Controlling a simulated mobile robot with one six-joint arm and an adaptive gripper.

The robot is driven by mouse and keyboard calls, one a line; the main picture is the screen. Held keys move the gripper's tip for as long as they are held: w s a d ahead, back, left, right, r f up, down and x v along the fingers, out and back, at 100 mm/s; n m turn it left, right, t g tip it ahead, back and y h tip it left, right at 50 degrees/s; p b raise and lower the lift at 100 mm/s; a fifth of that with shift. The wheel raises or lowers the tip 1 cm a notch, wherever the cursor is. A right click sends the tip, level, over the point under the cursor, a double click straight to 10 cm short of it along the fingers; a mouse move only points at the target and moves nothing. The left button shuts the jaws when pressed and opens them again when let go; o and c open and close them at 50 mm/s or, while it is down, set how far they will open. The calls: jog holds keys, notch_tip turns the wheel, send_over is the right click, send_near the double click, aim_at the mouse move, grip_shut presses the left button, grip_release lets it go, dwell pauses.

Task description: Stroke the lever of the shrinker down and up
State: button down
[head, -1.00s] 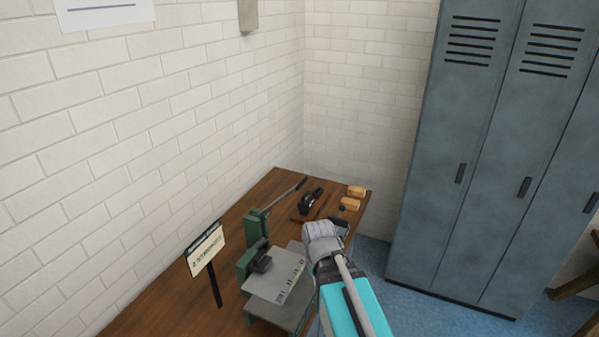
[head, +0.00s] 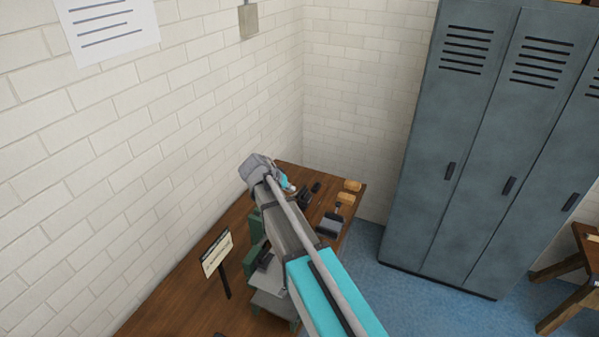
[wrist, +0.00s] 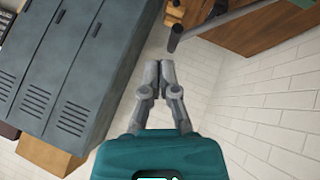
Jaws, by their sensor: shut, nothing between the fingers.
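The green shrinker (head: 256,228) stands on the wooden bench (head: 180,285) near the wall, mostly behind my arm. In the head view its lever is hidden by my arm. In the head view only a teal and pale part of the gripper (head: 288,186) shows past my wrist, above the bench's far part.
A small sign (head: 216,254) stands on the bench's left side. A black tool (head: 305,199), a dark grey tool (head: 332,226) and wooden blocks (head: 352,185) lie at the far right end. Grey lockers (head: 470,150) stand right, across blue floor.

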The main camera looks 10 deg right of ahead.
jog(key=w+a+r+t+h+p, duration=0.1)
jog(key=w+a+r+p, duration=0.1)
jog(key=w+r, duration=0.2)
jog(key=shift+w+a+r+m, duration=0.2)
jog(key=shift+a+r+m, duration=0.2)
jog(key=shift+r, duration=0.35)
jog(key=shift+d+f, duration=0.1)
jog(key=shift+f, duration=0.05)
jog(key=s+f+b+x, duration=0.1)
jog(key=s+b+x, duration=0.1)
jog(key=b+x, duration=0.7)
jog(key=shift+a+f+b+x, duration=0.3)
jog(key=shift+b+x, duration=0.1)
jog(key=shift+x, duration=1.45)
